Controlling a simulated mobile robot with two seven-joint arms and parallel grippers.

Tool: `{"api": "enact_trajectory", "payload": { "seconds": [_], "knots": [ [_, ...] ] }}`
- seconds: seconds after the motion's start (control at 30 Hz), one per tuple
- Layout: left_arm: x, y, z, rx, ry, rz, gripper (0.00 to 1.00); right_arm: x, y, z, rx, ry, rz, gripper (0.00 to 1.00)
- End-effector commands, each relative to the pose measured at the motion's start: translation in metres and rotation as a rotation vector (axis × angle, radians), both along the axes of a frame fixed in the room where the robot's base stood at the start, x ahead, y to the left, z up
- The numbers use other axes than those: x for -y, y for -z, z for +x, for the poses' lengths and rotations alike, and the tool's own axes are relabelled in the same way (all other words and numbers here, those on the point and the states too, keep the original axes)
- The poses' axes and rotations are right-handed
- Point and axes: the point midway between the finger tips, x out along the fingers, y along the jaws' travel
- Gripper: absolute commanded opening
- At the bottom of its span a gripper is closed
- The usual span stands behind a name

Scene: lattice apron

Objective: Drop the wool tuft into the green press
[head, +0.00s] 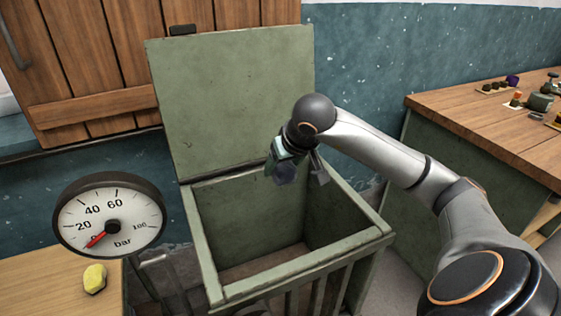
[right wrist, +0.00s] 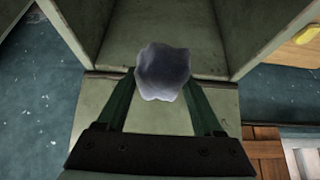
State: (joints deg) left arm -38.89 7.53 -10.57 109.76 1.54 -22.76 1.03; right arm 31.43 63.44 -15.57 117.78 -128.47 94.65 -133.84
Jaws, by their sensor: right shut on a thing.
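The green press (head: 303,265) is an open-topped box with its lid (head: 230,95) raised at the back. My right gripper (head: 296,172) is above the opening, toward the back, in front of the lid. It is shut on the wool tuft (head: 285,173), a grey-blue lump. In the right wrist view the tuft (right wrist: 163,72) sits between the two green fingers, with the press's inner walls beyond it. The press floor shows bare in the head view. My left gripper is not in view.
A pressure gauge (head: 113,226) stands left of the press, its needle near 0. A yellow lump (head: 95,278) lies on a wooden table (head: 40,285) at left. A wooden workbench (head: 480,120) with several small objects stands at right. Wooden shutters (head: 100,60) are behind.

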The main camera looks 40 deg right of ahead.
Motion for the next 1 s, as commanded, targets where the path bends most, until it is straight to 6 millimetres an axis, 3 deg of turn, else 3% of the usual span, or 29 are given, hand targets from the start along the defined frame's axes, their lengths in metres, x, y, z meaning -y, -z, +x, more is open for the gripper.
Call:
{"api": "enact_trajectory", "payload": {
  "seconds": [0.03, 0.2, 0.37, 0.7, 0.73, 1.0],
  "knots": [
    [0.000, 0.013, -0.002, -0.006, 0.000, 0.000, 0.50, -0.001, 0.013, 0.000, 0.000, -0.001, 0.002, 0.16],
    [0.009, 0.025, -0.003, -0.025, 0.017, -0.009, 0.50, -0.001, 0.031, 0.000, 0.000, 0.000, 0.001, 0.16],
    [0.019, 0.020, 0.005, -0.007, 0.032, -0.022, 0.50, 0.000, 0.039, 0.000, 0.000, 0.000, 0.000, 0.16],
    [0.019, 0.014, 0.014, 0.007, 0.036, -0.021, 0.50, 0.000, 0.040, 0.000, 0.001, 0.001, -0.001, 0.16],
    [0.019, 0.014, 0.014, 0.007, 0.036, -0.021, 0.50, 0.000, 0.040, 0.000, 0.001, 0.001, -0.001, 0.71],
    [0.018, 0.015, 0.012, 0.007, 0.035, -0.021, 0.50, 0.000, 0.040, 0.000, 0.001, 0.001, -0.001, 1.00]
  ]
}}
